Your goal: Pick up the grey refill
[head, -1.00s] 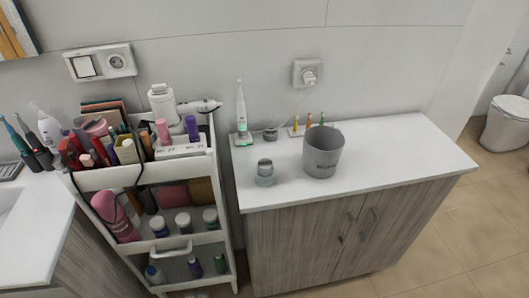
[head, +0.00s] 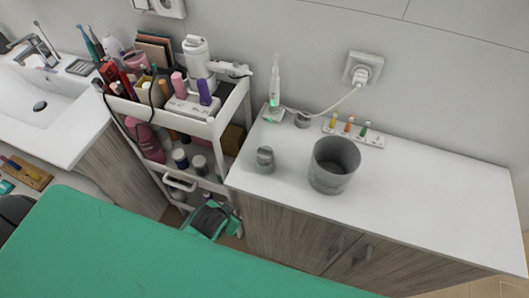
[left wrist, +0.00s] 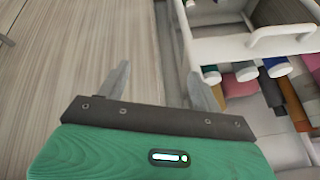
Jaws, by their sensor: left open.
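A small grey jar-like refill (head: 265,160) stands upright on the white countertop, left of a grey cup (head: 334,165). A smaller dark grey round piece (head: 302,120) lies behind it, so I cannot be sure which is the grey refill. My left gripper (head: 208,217) is low between the cart and the cabinet front, below the counter's left edge and apart from both grey pieces. In the left wrist view its two fingers (left wrist: 157,84) are spread and empty, with neither grey piece visible there. My right gripper is not in view.
The white cart (head: 228,115), crowded with bottles and tubes, stands left of the counter (head: 430,190). The counter's right side is clear.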

